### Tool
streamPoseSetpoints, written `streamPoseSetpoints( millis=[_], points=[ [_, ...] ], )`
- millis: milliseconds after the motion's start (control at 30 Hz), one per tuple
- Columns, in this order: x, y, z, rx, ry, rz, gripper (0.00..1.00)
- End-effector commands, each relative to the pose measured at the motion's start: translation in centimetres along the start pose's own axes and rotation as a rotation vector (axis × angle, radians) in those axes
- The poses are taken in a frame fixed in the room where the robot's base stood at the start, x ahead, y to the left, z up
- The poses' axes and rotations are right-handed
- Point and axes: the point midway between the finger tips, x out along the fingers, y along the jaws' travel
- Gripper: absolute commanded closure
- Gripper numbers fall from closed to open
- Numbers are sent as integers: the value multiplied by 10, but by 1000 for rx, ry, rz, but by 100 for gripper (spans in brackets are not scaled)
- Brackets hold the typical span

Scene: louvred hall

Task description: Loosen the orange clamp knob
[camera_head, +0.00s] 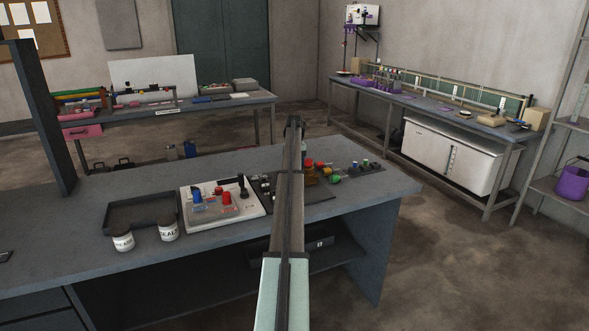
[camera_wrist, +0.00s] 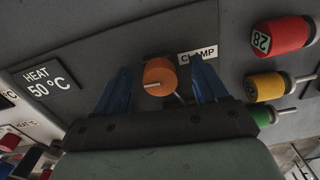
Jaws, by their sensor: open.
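The orange clamp knob (camera_wrist: 160,77) shows in the wrist view on a dark panel, beside a white label reading CLAMP (camera_wrist: 198,54). It has a pale line on its face and a thin metal pin sticking out beside it. My gripper (camera_wrist: 160,85) is open, with one blue finger on each side of the knob. Both fingers appear apart from it, though I cannot tell the exact depth. In the head view my arm (camera_head: 290,190) reaches over the bench and hides part of the panel; the knob is hard to make out there.
A red knob (camera_wrist: 281,36) marked 28, a yellow knob (camera_wrist: 266,87) and a green knob (camera_wrist: 262,113) sit right of the clamp knob. A HEAT 50 °C label (camera_wrist: 45,82) lies left. Two white jars (camera_head: 168,231) and a dark tray (camera_head: 120,215) stand on the bench's left.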

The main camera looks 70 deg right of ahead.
Motion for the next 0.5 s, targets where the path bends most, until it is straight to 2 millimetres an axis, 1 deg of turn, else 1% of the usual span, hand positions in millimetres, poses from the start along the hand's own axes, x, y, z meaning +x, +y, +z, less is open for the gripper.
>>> streamPoseSetpoints(
  millis=[100, 500],
  points=[
    [0, 0, 0, 67, 0, 0, 28],
    [3, 0, 0, 67, 0, 0, 28]
  ],
)
